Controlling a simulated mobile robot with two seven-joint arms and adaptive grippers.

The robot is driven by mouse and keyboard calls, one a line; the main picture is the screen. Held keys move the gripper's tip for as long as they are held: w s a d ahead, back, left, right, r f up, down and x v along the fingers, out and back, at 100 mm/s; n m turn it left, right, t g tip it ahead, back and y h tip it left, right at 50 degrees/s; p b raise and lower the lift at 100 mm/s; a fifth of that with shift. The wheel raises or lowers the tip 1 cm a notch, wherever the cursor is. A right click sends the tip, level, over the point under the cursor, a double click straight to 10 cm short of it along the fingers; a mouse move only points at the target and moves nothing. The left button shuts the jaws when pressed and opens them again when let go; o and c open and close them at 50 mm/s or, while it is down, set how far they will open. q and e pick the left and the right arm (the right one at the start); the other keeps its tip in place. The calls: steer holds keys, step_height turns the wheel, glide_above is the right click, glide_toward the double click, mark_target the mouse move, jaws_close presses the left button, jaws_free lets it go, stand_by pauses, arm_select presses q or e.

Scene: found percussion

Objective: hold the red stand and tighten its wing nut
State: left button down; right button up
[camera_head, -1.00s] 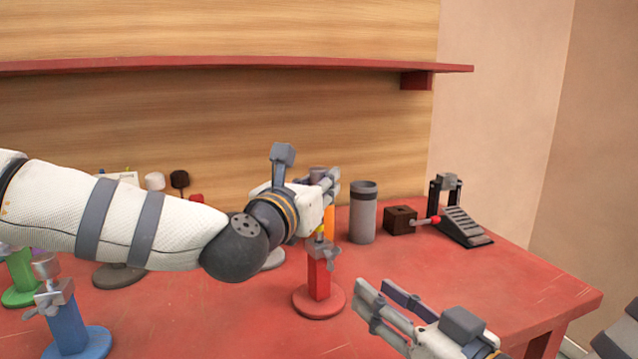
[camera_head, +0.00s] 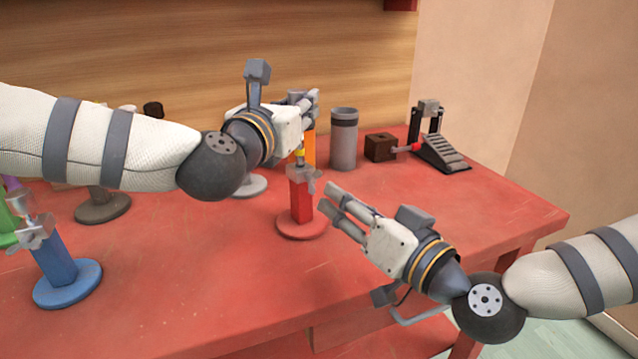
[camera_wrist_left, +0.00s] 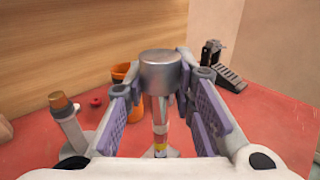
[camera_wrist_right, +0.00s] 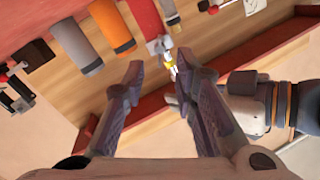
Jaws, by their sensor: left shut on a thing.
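The red stand (camera_head: 301,207) stands upright on its round base on the red table. Its grey wing nut (camera_head: 302,176) sits at the top of the red post, below a yellow band. My left gripper (camera_head: 305,108) is shut on the stand's upper rod, above the wing nut. In the left wrist view, the rod's silver cap (camera_wrist_left: 162,70) shows between the fingers. My right gripper (camera_head: 328,202) is open and empty, just right of the post and apart from it, a little below the wing nut. In the right wrist view, the wing nut (camera_wrist_right: 158,46) lies beyond the open fingers.
A blue stand (camera_head: 57,265) and a partly cropped green one are at the left. Behind the red stand are an orange cylinder (camera_head: 309,150), a grey cylinder (camera_head: 343,140), a brown block (camera_head: 380,147) and a pedal (camera_head: 441,152). The table front is clear.

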mark_target(318, 184)
steer(key=x, duration=0.6)
steer(key=shift+w+a, duration=0.15)
steer(key=shift+w, duration=0.2)
jaws_close()
steer(key=m, duration=0.5)
steer(key=shift+m, duration=0.4)
steer(key=m, duration=0.6)
stand_by(1.2)
